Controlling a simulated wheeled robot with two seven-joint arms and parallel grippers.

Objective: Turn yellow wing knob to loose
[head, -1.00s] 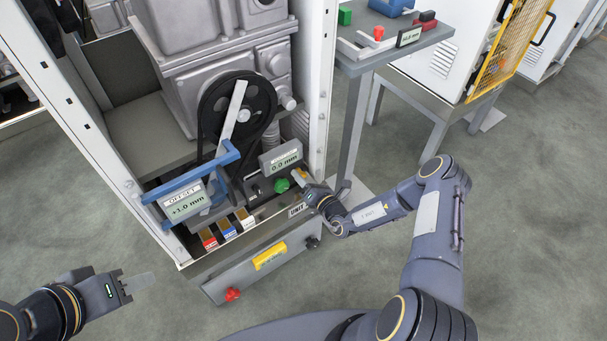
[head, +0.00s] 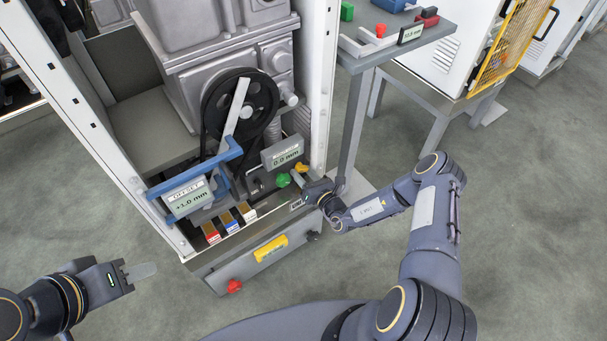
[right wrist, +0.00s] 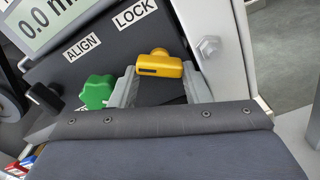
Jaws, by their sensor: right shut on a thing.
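The yellow wing knob (head: 301,168) sits on the dark panel at the right of the machine bay. In the right wrist view the yellow wing knob (right wrist: 162,66) lies with its wing roughly crosswise, below the LOCK label. My right gripper (head: 298,179) is at the knob, and in the right wrist view its two grey fingers (right wrist: 160,86) flank the knob and are shut on it. The fingers partly hide the knob's base.
A green knob (right wrist: 97,91) is close to the left of the fingers, under the ALIGN label. A 0.0 mm display (head: 283,153) stands just above. A bolted white frame post (right wrist: 215,50) is close on the right. A red knob (head: 234,286) is on the front bar.

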